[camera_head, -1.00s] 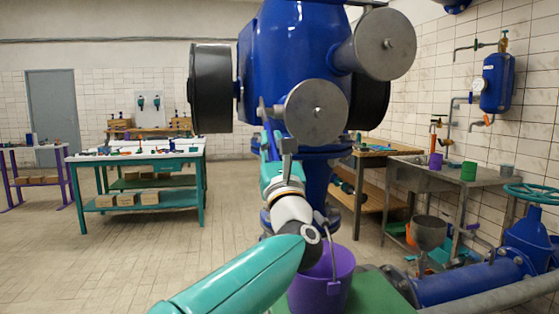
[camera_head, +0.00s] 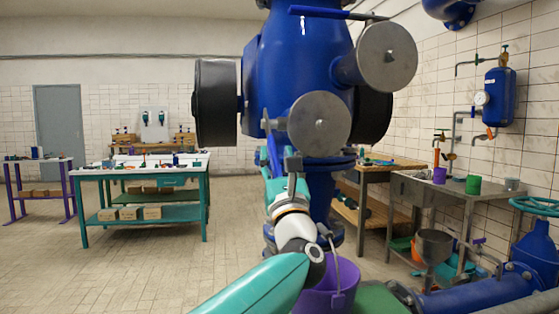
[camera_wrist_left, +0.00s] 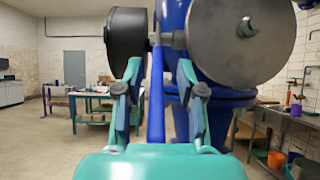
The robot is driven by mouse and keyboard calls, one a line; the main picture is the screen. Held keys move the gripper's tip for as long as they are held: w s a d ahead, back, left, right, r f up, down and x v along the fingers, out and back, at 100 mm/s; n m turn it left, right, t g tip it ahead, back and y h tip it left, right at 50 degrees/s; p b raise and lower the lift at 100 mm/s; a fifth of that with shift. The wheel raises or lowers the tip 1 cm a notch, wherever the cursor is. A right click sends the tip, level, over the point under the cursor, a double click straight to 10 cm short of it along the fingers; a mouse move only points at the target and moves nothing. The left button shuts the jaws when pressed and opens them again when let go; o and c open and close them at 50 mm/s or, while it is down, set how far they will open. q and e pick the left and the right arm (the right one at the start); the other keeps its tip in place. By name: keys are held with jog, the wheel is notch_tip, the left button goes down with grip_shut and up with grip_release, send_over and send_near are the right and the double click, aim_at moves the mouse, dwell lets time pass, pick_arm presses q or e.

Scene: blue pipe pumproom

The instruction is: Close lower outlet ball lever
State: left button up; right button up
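The lower outlet's ball lever is a blue bar (camera_wrist_left: 156,98) that stands upright in the left wrist view, hanging beside the lower grey outlet disc (camera_wrist_left: 240,38). In the head view the lower disc (camera_head: 319,123) is plain, and a bit of the lever (camera_head: 266,122) shows at its left. My left gripper (camera_head: 279,156) is just below that disc. In the wrist view its two fingers (camera_wrist_left: 160,75) stand apart on either side of the lever, with gaps visible. The lever's lower end is hidden by my gripper. My right gripper is out of view.
A big blue vessel (camera_head: 300,55) with dark side wheels fills the middle. An upper grey disc (camera_head: 386,56) and an upper blue lever (camera_head: 318,12) are close above. A purple bucket (camera_head: 327,287) stands below my left arm. Open floor (camera_head: 130,260) lies to the left.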

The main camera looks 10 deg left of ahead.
pick_arm(q)
jog(key=shift+s, duration=0.1)
jog(key=shift+v, duration=0.8)
jog(key=v, duration=1)
jog(key=shift+f, duration=0.2)
